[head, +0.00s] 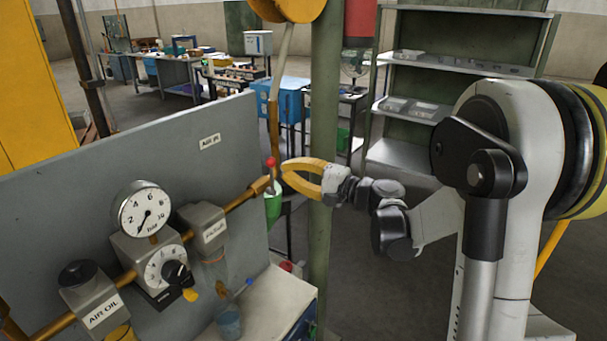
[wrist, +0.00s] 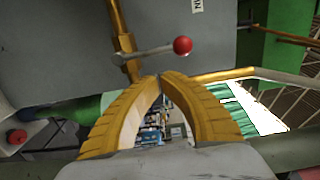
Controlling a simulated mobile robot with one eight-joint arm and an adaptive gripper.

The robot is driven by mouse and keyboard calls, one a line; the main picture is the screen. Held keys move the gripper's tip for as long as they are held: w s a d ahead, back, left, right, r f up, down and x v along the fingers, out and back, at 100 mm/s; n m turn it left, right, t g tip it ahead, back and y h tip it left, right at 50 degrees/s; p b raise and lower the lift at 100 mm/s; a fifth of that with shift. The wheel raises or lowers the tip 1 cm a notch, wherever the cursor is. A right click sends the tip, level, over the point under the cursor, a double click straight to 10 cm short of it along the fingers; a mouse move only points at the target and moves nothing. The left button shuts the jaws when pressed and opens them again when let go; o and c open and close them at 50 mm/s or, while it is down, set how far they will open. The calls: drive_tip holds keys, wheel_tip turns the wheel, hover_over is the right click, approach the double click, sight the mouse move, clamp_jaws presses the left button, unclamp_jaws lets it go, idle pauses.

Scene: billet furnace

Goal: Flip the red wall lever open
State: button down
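The wall lever has a red ball knob (head: 271,162) on a thin metal handle. It sits at the right end of the brass pipe (head: 232,203) by the grey panel's edge. In the wrist view the red knob (wrist: 183,45) is just above and right of my fingertips, and the handle runs left from it to the brass pipe (wrist: 122,30). My gripper (head: 284,171) has yellow curved fingers just right of the knob in the head view. In the wrist view my gripper (wrist: 160,77) has its fingertips together or nearly so, with nothing between them. Contact with the lever is not visible.
The grey panel (head: 70,180) carries a pressure gauge (head: 146,208), a regulator dial (head: 165,271), a filter (head: 205,228) and an air-oil unit (head: 93,298). A green post (head: 325,110) stands behind my gripper. A cup (head: 229,321) is on the bench below.

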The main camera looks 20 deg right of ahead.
drive_tip(key=shift+s+a, duration=0.3)
drive_tip(key=shift+a, duration=0.4)
drive_tip(key=shift+s+a+r+n, duration=0.15)
drive_tip(key=shift+s+a+n, duration=0.05)
drive_tip(key=shift+n, duration=0.35)
drive_tip(key=shift+s+a+r+n, duration=0.1)
drive_tip(key=shift+s+a+n, duration=0.1)
drive_tip(key=shift+n, duration=0.35)
drive_tip(key=s+a+f+n+h+b, duration=0.1)
drive_tip(key=a+n, duration=0.4)
drive_tip(key=n, duration=0.9)
drive_tip(key=s+f+b, duration=0.1)
drive_tip(key=s, duration=0.1)
drive_tip(key=shift+s+f, duration=0.3)
drive_tip(key=shift+s, duration=0.05)
drive_tip(key=shift+a+f, duration=0.15)
drive_tip(key=shift+a, duration=0.05)
idle(0.3)
idle(0.4)
